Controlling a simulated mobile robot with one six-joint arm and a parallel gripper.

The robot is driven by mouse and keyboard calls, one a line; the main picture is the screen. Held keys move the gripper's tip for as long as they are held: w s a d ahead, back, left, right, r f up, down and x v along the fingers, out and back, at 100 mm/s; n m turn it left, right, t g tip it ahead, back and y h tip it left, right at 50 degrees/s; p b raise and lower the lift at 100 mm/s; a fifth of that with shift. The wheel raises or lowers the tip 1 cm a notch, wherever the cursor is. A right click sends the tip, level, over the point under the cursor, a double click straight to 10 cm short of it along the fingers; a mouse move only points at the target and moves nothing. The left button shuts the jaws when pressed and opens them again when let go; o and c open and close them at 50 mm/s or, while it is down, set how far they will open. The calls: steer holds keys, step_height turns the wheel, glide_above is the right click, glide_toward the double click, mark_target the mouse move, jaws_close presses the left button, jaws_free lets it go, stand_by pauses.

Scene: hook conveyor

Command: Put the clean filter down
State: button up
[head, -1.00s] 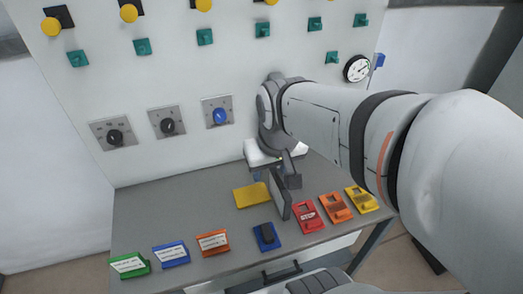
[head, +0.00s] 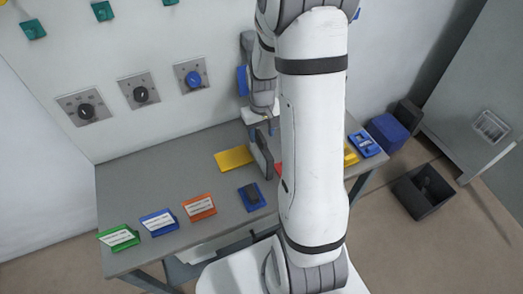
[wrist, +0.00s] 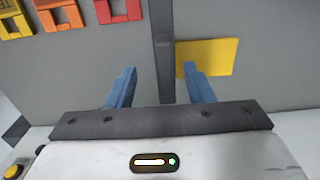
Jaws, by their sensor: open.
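A dark grey flat panel (head: 262,158), which looks like the filter, stands on edge on the grey table (head: 175,170). It is just right of a flat yellow plate (head: 234,158). In the wrist view the panel (wrist: 163,60) shows edge-on as a narrow upright strip. My gripper (wrist: 162,80) is open, with one blue finger on each side of the strip and visible gaps between. In the head view my gripper (head: 262,124) is at the panel's top end, partly hidden by my arm. The panel's lower contact with the table is hard to make out.
Green (head: 119,237), blue (head: 158,222) and orange (head: 199,207) labelled holders line the front left. A blue holder with a dark block (head: 251,197) is close in front of the panel. Red (wrist: 119,8), orange and yellow holders stand to one side. The wall panel rises behind.

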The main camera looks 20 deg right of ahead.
mark_target(261, 145)
steer(key=f, duration=0.1)
steer(key=f+p, duration=0.1)
steer(key=f, duration=0.2)
steer(key=shift+s+a, duration=0.3)
steer(key=shift+a, duration=0.05)
steer(key=shift+f, duration=0.75)
jaws_close()
